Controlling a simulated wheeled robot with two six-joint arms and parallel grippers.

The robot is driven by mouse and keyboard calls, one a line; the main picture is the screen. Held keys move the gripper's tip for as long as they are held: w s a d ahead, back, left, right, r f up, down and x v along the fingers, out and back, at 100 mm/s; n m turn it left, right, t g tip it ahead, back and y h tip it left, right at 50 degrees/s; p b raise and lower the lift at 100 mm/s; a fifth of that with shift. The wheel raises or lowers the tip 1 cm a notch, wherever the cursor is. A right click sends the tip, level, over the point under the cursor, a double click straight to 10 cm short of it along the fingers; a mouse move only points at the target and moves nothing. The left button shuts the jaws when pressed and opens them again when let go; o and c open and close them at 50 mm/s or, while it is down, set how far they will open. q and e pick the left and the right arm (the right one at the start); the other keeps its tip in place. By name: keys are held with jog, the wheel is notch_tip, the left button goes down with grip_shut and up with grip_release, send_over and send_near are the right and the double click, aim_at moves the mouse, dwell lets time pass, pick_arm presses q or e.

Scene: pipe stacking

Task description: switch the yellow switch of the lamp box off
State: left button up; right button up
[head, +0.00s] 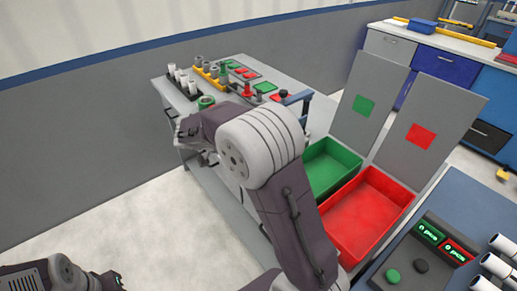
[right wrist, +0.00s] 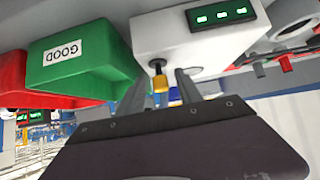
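In the right wrist view, which looks upside down, the white lamp box (right wrist: 185,42) carries a dark panel (right wrist: 222,14) with three lit green lamps. My right gripper (right wrist: 160,77) is open, with one finger on each side of the switch. Whether a finger touches it I cannot tell. In the head view my right arm hides the lamp box. My left gripper (head: 116,281) is at the bottom left edge, away from the table; its fingers are too small to read.
A green bin (right wrist: 85,60) marked GOOD and a red bin (right wrist: 12,80) stand beside the lamp box. In the head view, the grey table (head: 160,88) holds several pipes and coloured pads. A green bin (head: 330,165) and a red bin (head: 365,212) stand right of my arm.

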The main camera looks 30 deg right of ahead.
jog(key=p+v, duration=0.1)
jog(key=v, duration=0.8)
jog(key=s+a+f+n+y, duration=0.3)
jog(key=s+f+n+y, duration=0.2)
jog(key=s+f+n, duration=0.3)
jog(key=s+a+f+n+y, duration=0.3)
jog(key=s+f+n+y, duration=0.25)
jog(key=f+n, duration=0.35)
notch_tip(320, 180, up, 12)
jog(key=p, duration=1.3)
jog(key=shift+s+a+r, duration=0.2)
jog(key=shift+s+r, duration=0.05)
